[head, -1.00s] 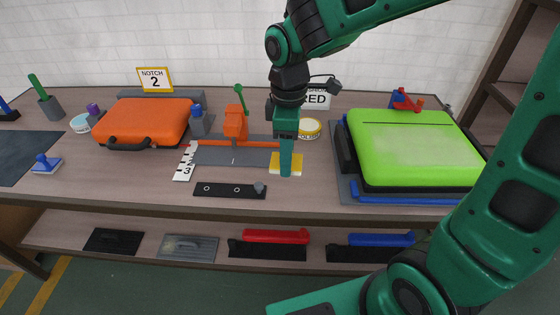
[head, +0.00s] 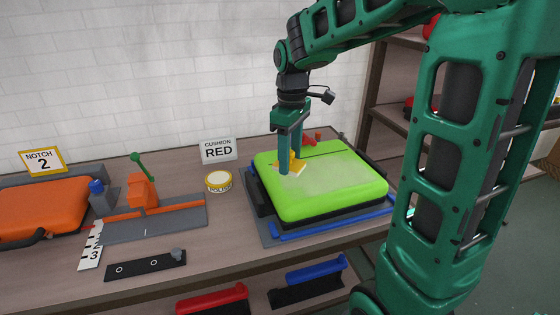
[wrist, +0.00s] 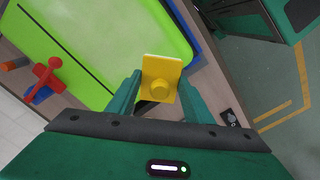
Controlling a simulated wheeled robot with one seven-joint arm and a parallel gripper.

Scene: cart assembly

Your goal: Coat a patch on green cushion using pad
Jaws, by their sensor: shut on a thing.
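The green cushion (head: 340,195) lies on a dark base on the bench, right of centre in the head view; its bright green top also shows in the wrist view (wrist: 130,22). A pale, whitish area covers part of its top. My gripper (head: 290,170) is shut on the yellow pad (head: 300,167), at the cushion's left part. In the wrist view, the pad (wrist: 162,68), with its round knob, sits between my two fingers. I cannot tell whether its pale underside touches the cushion.
An orange case (head: 45,208) and an orange clamp (head: 142,190) are farther left. A red-and-blue object (head: 314,138) is behind the cushion. A blue bar (head: 335,222) runs along the front.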

